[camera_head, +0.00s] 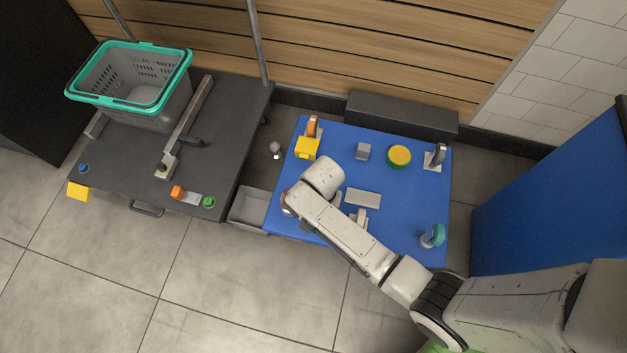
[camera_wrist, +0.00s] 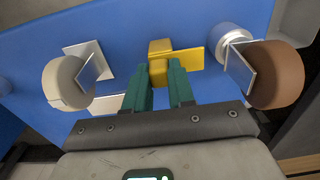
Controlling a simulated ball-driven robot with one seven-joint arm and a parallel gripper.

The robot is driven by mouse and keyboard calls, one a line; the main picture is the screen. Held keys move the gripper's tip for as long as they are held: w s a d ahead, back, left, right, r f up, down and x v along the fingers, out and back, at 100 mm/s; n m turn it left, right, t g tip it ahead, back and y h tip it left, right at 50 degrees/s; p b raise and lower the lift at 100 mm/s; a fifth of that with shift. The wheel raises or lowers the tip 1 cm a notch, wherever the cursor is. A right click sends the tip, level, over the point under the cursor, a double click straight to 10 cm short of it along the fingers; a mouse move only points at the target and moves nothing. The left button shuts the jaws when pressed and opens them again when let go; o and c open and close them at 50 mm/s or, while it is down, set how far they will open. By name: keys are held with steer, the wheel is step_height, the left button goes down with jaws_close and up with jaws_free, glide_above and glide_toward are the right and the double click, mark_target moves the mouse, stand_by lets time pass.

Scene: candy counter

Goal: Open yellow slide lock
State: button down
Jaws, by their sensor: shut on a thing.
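The yellow slide lock (camera_wrist: 188,60) lies on the blue panel in the wrist view, with a small raised yellow block at its left end. The two teal fingers of my gripper (camera_wrist: 160,76) point at this block and are shut on it. In the head view, the arm's end hides the fingers and what they hold. A yellow block (camera_head: 307,147) with an orange part behind it sits near the blue tabletop's upper left corner; I cannot tell whether it belongs to the lock.
In the wrist view, a beige round knob (camera_wrist: 66,84) is left of my fingers and a brown one (camera_wrist: 277,74) right. The blue tabletop (camera_head: 400,210) also bears a green-rimmed yellow disc (camera_head: 399,156). A basket (camera_head: 180,95) stands on the dark table (camera_head: 125,165).

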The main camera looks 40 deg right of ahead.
steer(key=shift+s+d+f, duration=0.15)
steer(key=shift+s+d, duration=0.05)
steer(key=shift+s, duration=0.1)
steer(key=c, duration=1)
jaws_free()
steer(key=shift+o, duration=0.2)
step_height(320, 180, up, 11)
steer(key=p, duration=0.5)
steer(key=shift+w, duration=0.1)
